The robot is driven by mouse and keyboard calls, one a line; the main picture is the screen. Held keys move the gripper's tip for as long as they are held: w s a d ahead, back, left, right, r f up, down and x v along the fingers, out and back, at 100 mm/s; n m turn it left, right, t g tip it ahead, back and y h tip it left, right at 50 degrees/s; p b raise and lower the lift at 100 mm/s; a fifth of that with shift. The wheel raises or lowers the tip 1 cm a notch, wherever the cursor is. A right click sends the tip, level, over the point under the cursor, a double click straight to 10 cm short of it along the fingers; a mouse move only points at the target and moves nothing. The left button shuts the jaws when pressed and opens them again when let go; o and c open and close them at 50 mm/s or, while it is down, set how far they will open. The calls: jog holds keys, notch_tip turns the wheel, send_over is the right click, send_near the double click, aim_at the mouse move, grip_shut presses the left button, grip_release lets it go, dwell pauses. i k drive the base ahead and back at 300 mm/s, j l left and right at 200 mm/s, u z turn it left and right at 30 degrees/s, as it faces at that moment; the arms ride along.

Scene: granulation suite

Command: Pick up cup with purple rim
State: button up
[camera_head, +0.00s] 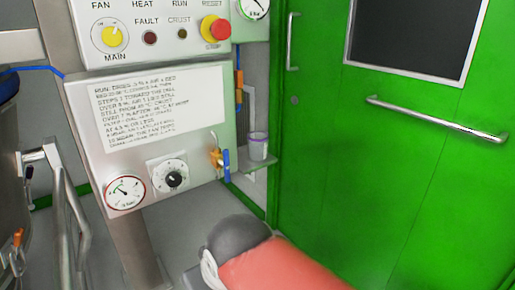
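A cup with a purple rim (258,146) stands upright on a small grey shelf (258,172), between the control panel and the green door. It looks whitish and translucent, with the purple band at its top. My gripper is not in view. A part of my arm shows at the bottom centre, below the shelf in the picture, apart from the cup.
A blue-handled valve with brass fittings (217,158) sits close left of the cup. The control panel (140,120) with gauges and a red stop button (216,29) fills the left. The green door (390,170) with a bar handle (437,119) is shut at right.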

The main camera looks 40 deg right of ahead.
aim_at(258, 141)
jog(key=i+l+u, duration=0.1)
jog(key=l+u, duration=0.15)
jog(key=l, duration=0.75)
jog(key=l+u, duration=0.3)
jog(key=l, duration=0.65)
